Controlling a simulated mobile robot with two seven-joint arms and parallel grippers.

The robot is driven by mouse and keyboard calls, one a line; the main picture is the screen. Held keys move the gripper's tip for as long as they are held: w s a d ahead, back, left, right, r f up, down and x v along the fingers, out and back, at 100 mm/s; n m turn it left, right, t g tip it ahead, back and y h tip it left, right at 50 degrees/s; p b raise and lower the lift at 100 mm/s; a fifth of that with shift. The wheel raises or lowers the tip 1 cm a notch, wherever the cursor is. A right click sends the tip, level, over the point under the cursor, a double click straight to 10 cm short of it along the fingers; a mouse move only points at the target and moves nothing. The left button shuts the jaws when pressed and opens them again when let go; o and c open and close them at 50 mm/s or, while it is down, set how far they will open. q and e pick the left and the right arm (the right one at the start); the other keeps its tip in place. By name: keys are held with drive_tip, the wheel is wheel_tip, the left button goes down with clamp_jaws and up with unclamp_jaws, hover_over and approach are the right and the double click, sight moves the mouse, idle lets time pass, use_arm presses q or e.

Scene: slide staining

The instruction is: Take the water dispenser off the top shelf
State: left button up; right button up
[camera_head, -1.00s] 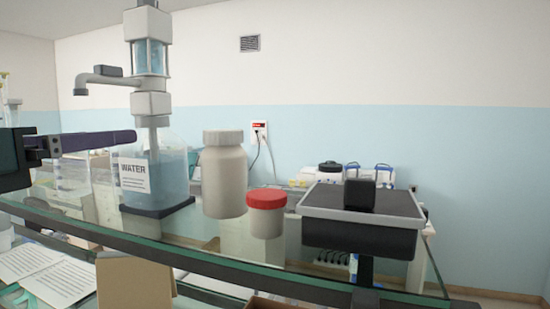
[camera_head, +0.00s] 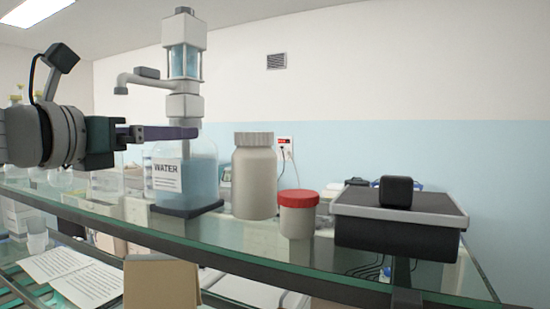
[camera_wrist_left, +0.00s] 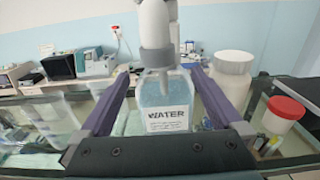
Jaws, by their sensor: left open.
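The water dispenser (camera_head: 201,178) stands upright on the glass top shelf (camera_head: 270,248). It has a clear bottle of blue water with a WATER label, and a grey pump column and spout above. My left gripper (camera_head: 190,132) comes in from the left, level with the dispenser's neck. In the left wrist view the dispenser (camera_wrist_left: 165,92) is between the two purple fingers of the open left gripper (camera_wrist_left: 162,78). A gap shows on each side, so the fingers look clear of it. My right gripper is in neither view.
A white jar (camera_head: 254,180) stands close to the right of the dispenser, then a red-lidded pot (camera_head: 298,218) and a dark tray-topped device (camera_head: 398,232). Clear glassware (camera_head: 105,180) stands to the left. A lower level holds papers (camera_head: 90,285) and a cardboard box (camera_head: 160,287).

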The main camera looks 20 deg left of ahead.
use_arm(q)
drive_tip(key=w+p, duration=0.1)
drive_tip(key=w, duration=0.1)
drive_tip(key=w+p, duration=0.1)
drive_tip(key=w, duration=0.1)
drive_tip(key=shift+d+r+p, duration=0.3)
drive_tip(key=shift+w+d+f, duration=0.1)
drive_tip(key=shift+w+f, duration=0.05)
drive_tip(key=shift+w, duration=0.4)
drive_tip(key=shift+c, duration=0.2)
drive_tip(key=c, duration=1.4)
drive_tip(key=shift+c, duration=0.2)
